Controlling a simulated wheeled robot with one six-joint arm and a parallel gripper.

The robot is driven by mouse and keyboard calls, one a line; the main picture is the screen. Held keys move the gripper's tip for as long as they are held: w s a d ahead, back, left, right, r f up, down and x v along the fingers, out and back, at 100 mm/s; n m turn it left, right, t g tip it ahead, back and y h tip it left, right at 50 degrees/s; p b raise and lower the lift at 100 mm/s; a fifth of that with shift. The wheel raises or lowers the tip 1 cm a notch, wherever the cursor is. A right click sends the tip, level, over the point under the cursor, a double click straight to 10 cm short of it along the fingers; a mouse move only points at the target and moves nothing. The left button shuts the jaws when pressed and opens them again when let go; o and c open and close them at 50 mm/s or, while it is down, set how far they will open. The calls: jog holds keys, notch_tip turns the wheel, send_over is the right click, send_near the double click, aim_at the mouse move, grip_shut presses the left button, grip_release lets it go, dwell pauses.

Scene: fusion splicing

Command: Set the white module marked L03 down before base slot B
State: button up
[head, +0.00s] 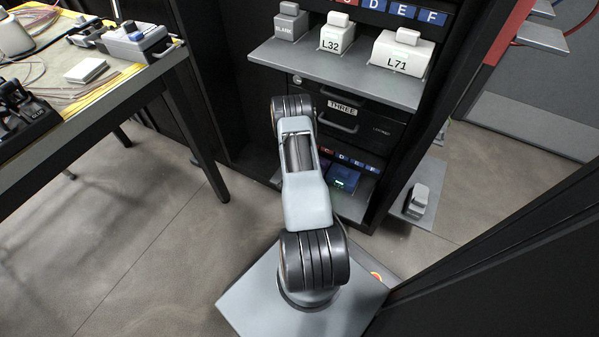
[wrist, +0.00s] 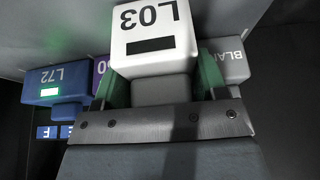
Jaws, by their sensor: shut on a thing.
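The white module marked L03 (wrist: 152,40) fills the upper middle of the wrist view, its lettering upside down. My gripper (wrist: 158,88) is shut on its grey rear part, one green finger on each side. In the head view my arm hides the gripper and this module. The lower shelf of the rack (head: 357,202) shows labels C to F (head: 350,160); base slot B's label is hidden behind my arm. I cannot tell whether L03 touches the shelf.
A blue module L72 (wrist: 60,82) with a green light is left of L03; it shows in the head view (head: 343,178). A partly hidden purple module (wrist: 100,68) and a grey BLANK module (wrist: 234,62) flank L03. The upper shelf (head: 290,57) holds modules L32 (head: 335,36) and L71 (head: 401,54).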

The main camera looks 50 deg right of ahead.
jog(key=shift+f, duration=0.1)
jog(key=o, duration=1)
jog(key=shift+o, duration=0.2)
jog(key=p+v, duration=0.5)
jog(key=v, duration=0.7)
jog(key=w+a+r+n+t+y, duration=0.25)
jog(key=w+a+r, duration=0.25)
jog(key=a+r, duration=0.45)
jog(key=w+a+r+n+t+y, duration=0.2)
jog(key=w+a+r+n, duration=0.3)
jog(key=r, duration=0.7)
jog(key=s+a+r+n+g+y, duration=0.1)
jog(key=s+a+r+n, duration=0.1)
jog(key=s+a+r, duration=0.3)
jog(key=s+a+r+n, duration=0.2)
jog(key=a+r, duration=0.4)
jog(key=a, duration=0.1)
jog(key=s+a+r+n+g, duration=0.1)
jog(key=s+r+n, duration=0.1)
jog(key=s, duration=0.4)
jog(key=s+a+r+n+g+h, duration=0.1)
jog(key=s+a+r, duration=0.1)
jog(key=s, duration=0.4)
jog(key=shift+r+n, duration=0.35)
jog(key=shift+r, duration=0.1)
jog(key=shift+s+a+r, duration=0.1)
